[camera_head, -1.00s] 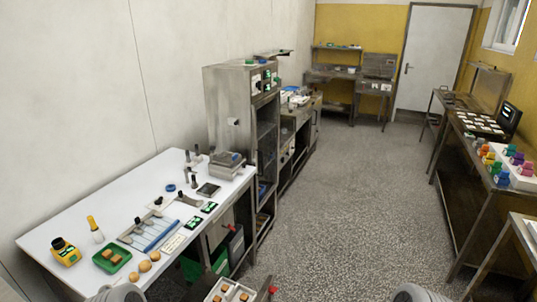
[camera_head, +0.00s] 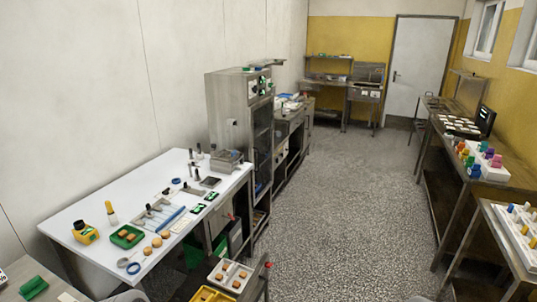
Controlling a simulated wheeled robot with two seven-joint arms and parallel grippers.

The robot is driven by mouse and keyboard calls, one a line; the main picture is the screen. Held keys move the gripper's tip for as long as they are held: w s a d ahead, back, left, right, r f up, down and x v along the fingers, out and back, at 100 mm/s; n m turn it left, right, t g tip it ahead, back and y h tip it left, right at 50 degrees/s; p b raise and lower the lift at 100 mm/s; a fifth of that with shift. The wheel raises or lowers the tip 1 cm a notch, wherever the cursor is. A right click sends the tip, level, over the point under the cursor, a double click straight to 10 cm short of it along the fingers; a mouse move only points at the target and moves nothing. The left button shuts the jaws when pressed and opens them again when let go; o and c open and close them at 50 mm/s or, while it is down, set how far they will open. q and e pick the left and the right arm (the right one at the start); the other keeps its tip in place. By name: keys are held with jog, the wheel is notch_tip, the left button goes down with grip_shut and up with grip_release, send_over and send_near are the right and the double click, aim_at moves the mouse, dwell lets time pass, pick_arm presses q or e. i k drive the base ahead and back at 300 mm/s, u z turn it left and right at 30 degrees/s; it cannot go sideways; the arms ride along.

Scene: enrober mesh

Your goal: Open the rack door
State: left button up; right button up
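The rack (camera_head: 229,112) is a tall grey metal cabinet left of centre, standing at the far end of the white table. Its front (camera_head: 262,145) faces right towards the aisle and shows at a steep angle, with dark shelf openings. Neither gripper is in view; only grey rounded parts of mine show at the bottom edge.
The white table (camera_head: 85,205) with tools and a green tray (camera_head: 127,237) fills the left. A cart with trays (camera_head: 230,275) stands at the bottom centre. Metal tables (camera_head: 450,160) line the right side. The speckled floor (camera_head: 345,200) between is clear.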

aim_at(254, 202)
jog(key=z, duration=0.55)
jog(key=i, duration=3.35)
jog(key=u, duration=1.2)
